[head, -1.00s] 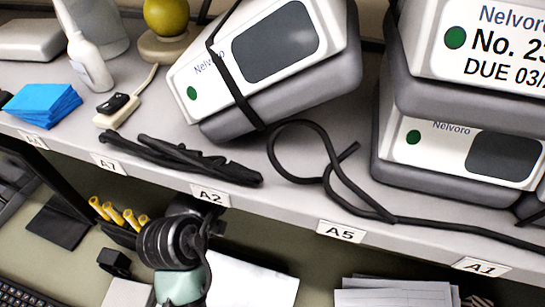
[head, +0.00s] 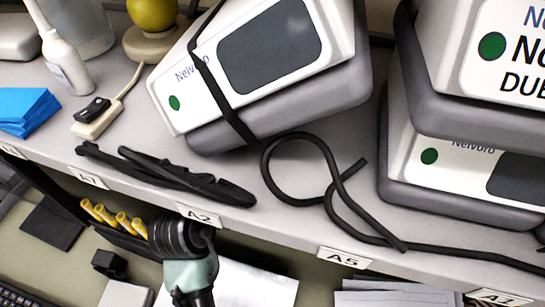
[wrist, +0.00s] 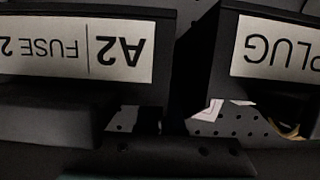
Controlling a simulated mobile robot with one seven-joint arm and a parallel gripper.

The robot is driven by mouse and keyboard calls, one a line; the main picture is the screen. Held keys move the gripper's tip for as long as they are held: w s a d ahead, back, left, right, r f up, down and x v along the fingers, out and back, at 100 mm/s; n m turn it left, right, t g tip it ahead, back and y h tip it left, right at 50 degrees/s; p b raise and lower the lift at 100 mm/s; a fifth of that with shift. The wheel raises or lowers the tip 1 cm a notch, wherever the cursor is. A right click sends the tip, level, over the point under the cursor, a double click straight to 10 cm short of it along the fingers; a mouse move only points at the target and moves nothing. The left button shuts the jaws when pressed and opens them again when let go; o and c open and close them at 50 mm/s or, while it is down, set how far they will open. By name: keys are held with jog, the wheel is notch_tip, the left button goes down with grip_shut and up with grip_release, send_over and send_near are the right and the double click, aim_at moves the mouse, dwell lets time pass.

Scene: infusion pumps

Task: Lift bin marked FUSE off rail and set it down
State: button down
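The bin marked FUSE (wrist: 75,90) shows in the wrist view at the upper left, upside down. Its white label reads "A2 | FUSE 2", cut off at the left edge. The rail behind it cannot be made out clearly. Part of my gripper (wrist: 170,157) appears as a dark shape along the bottom of the wrist view, below the bin. The fingertips are too dark to tell open from shut, and contact with the bin cannot be made out. In the head view my arm reaches below the shelf edge near tag A2 (head: 199,217); the FUSE bin is not visible there.
A second dark bin marked PLUG (wrist: 217,75) stands close to the right, across a narrow gap. A perforated panel (wrist: 230,127) shows below it. Pumps (head: 270,60), a looped black cable (head: 268,165) and black straps (head: 165,172) crowd the shelf (head: 290,225).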

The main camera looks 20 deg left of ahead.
jog(key=shift+w+f, duration=0.75)
jog(key=shift+f, duration=0.05)
jog(key=shift+s+r, duration=0.35)
jog(key=shift+s, duration=0.05)
jog(key=shift+a, duration=0.1)
jog(key=shift+a, duration=0.1)
jog(key=shift+r, duration=0.15)
